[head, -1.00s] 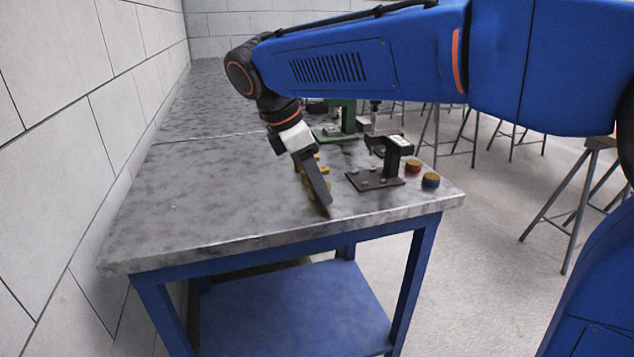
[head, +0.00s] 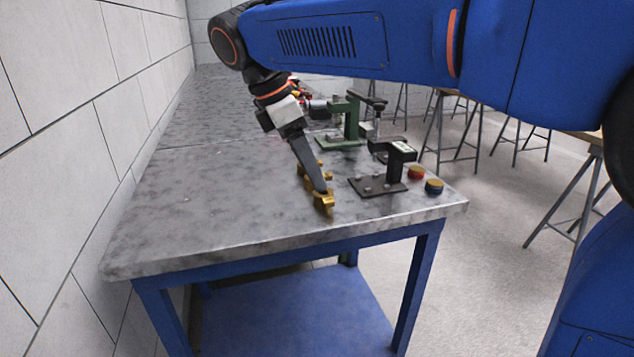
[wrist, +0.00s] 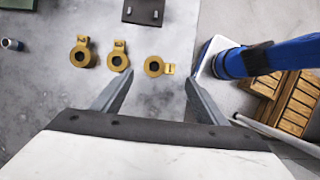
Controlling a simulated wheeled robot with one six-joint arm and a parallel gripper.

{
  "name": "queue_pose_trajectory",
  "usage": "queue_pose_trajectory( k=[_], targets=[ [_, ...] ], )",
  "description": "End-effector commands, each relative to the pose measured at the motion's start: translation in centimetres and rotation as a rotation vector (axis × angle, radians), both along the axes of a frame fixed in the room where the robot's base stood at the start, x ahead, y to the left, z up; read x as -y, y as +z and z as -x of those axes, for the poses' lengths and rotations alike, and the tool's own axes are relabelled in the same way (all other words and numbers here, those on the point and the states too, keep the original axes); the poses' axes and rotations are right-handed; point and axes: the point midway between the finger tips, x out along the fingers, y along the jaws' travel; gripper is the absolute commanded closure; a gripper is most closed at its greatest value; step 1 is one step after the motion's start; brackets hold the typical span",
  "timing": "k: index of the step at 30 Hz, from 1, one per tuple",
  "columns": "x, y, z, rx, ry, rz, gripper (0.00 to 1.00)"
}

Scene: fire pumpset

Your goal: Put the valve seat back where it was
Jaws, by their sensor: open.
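Three similar brass-coloured ring pieces with tabs lie apart on the grey bench top; I cannot tell which is the valve seat. In the wrist view, the right piece (wrist: 168,69) has its tab to the right, while the middle piece (wrist: 119,46) and left piece (wrist: 83,40) have tabs pointing up. In the head view, the nearest brass piece (head: 323,207) shows by my fingertips, with the others behind, partly hidden by the fingers. My gripper (wrist: 157,78) is open and empty. It points down, the right piece showing just beyond the gap between its fingertips.
A black stand (head: 399,160) on a dark plate is right of the brass pieces. A green fixture (head: 350,125) stands behind. The bench top (head: 210,205) at left is clear.

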Motion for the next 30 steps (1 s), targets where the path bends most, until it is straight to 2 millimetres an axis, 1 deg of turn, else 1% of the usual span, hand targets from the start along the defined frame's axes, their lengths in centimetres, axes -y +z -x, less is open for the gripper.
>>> queue_pose_trajectory(
  k=[1, 3, 9, 13, 19, 21, 23, 26, 29, 30],
  targets=[
    [-0.5, 0.9, 0.1, 0.0, 0.001, -0.001, 0.33],
    [-0.9, 2.1, 0.2, 0.001, 0.0, -0.001, 0.33],
    [-1.8, 4.5, 0.5, 0.001, 0.0, 0.0, 0.33],
    [-2.1, 5.2, 0.6, 0.0, 0.0, 0.0, 0.33],
    [-2.2, 5.4, 0.6, -0.001, 0.0, 0.0, 0.33],
    [-1.9, 5.4, 0.6, 0.002, -0.006, -0.003, 0.33],
    [-1.2, 5.3, 0.6, 0.008, -0.025, -0.012, 0.33],
    [1.2, 4.8, 0.7, 0.031, -0.093, -0.044, 0.33],
    [4.8, 3.7, 1.0, 0.07, -0.205, -0.096, 0.33],
    [6.5, 3.1, 1.3, 0.087, -0.259, -0.121, 0.33]
  ],
)
